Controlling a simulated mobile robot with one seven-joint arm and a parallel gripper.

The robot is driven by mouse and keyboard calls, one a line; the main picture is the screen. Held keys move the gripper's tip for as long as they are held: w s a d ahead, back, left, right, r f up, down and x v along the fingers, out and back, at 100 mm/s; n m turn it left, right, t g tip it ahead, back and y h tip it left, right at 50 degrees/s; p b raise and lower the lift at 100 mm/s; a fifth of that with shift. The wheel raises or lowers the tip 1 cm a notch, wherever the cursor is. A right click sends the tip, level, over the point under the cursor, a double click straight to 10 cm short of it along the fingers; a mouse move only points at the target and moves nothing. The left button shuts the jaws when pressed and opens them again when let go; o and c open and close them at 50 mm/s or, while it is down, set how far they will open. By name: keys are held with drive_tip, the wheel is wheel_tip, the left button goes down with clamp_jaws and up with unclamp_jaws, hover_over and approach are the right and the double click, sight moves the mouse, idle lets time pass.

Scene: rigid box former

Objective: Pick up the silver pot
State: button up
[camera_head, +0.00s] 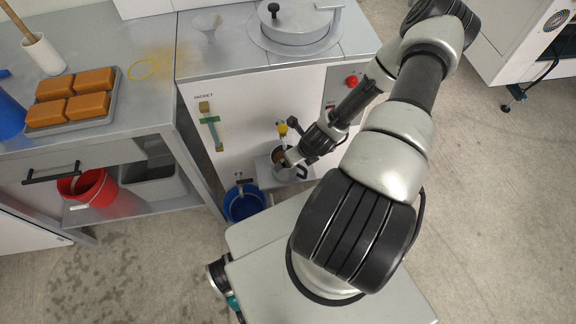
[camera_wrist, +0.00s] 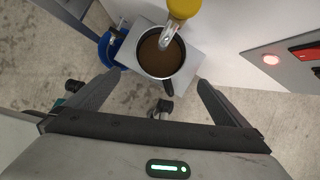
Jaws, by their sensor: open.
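The silver pot (camera_wrist: 147,72) is in the upper middle of the wrist view, seen from above. It holds something brown, and its dark handle points down toward my gripper. It stands on a small grey shelf (camera_wrist: 198,60) at the white cabinet front. In the head view the pot (camera_head: 278,166) is partly hidden by my gripper (camera_head: 290,160). In the wrist view my gripper (camera_wrist: 150,84) is open, with one finger on each side of the pot's handle. I see nothing held between the fingers. I cannot tell the exact gap to the handle.
A yellow-topped spout or valve (camera_wrist: 183,8) is right above the pot. A blue bucket (camera_head: 243,203) stands below, to the left. A red button (camera_head: 352,81) is on the cabinet front. A steel table (camera_head: 100,140) with orange bars on a tray (camera_head: 118,84) is at left.

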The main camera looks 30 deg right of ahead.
sight(287, 175)
drive_tip(key=b+x, duration=0.1)
drive_tip(key=x, duration=0.9)
drive_tip(key=shift+a+b, duration=0.1)
drive_tip(key=shift+b, duration=0.3)
drive_tip(key=b+x, duration=0.1)
drive_tip(key=x, duration=0.4)
drive_tip(key=shift+s+f, duration=0.1)
drive_tip(key=shift+s, duration=0.1)
drive_tip(key=c, duration=2.1)
drive_tip(key=shift+r, duration=0.45)
